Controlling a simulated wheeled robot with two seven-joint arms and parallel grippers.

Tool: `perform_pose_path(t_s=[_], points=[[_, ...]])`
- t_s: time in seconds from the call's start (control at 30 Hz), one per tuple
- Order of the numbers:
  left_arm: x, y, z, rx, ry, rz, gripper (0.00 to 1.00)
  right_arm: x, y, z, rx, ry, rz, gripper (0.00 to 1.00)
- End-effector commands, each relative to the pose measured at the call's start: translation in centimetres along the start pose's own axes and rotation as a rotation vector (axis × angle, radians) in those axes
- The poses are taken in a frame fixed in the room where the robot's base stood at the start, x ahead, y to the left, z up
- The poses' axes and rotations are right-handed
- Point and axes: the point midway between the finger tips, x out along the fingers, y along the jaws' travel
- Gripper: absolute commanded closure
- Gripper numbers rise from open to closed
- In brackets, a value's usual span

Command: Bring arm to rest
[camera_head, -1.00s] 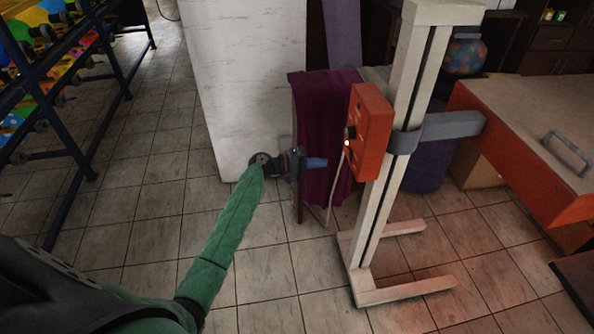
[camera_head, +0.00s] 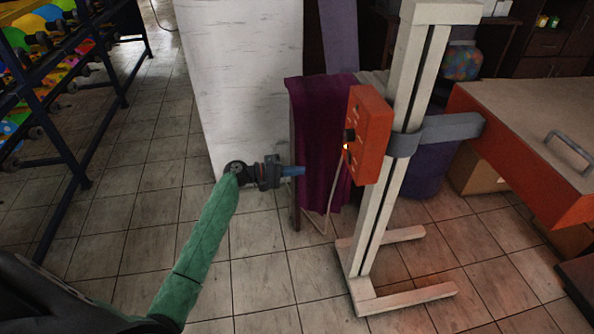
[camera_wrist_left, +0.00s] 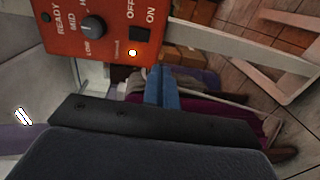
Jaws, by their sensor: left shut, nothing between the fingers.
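My left arm, in a green sleeve, comes in from the lower left in the head view. My left gripper (camera_head: 293,171) has blue fingers that are shut and empty. It points right, in front of the purple cloth and left of the orange control box (camera_head: 369,134), apart from it. In the left wrist view the blue fingers (camera_wrist_left: 161,88) are together, and the control box (camera_wrist_left: 105,27) shows a knob, an ON/OFF switch and a lit orange lamp. My right gripper is in neither view.
A pale stand (camera_head: 375,228) carries the box, its feet on the tiled floor. A purple cloth (camera_head: 322,130) hangs behind my gripper. A white pillar (camera_head: 240,80) stands behind the arm. A dark rack (camera_head: 75,120) is at left, an orange-sided table (camera_head: 520,160) at right.

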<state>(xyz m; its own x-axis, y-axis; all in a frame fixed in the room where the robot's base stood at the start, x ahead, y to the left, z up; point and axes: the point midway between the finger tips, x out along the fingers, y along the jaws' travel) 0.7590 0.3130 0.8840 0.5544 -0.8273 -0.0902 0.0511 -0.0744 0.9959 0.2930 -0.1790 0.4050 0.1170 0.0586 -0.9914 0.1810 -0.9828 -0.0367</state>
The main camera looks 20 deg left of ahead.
Motion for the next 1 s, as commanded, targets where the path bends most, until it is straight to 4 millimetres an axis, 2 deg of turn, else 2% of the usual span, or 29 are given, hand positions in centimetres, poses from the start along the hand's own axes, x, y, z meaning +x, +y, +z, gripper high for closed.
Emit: perform_pose_path(t_s=[0.33,0.47,0.57,0.77,0.9,1.0], points=[[0.0,0.0,-0.1,0.035,0.004,0.001,1.0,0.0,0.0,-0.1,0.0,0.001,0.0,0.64],[0.0,-1.2,-0.7,0.113,0.034,-0.065,1.0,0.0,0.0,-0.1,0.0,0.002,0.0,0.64],[-0.2,-2.7,-1.5,0.186,0.063,-0.148,1.0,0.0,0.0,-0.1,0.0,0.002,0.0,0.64],[-0.5,-6.9,-3.0,0.373,0.115,-0.385,1.0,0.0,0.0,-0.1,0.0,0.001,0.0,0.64],[-0.3,-10.5,-3.3,0.517,0.129,-0.577,1.0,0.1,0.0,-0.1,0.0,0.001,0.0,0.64],[-0.3,-14.1,-2.5,0.608,0.119,-0.719,1.0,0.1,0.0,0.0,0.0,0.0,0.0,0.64]])
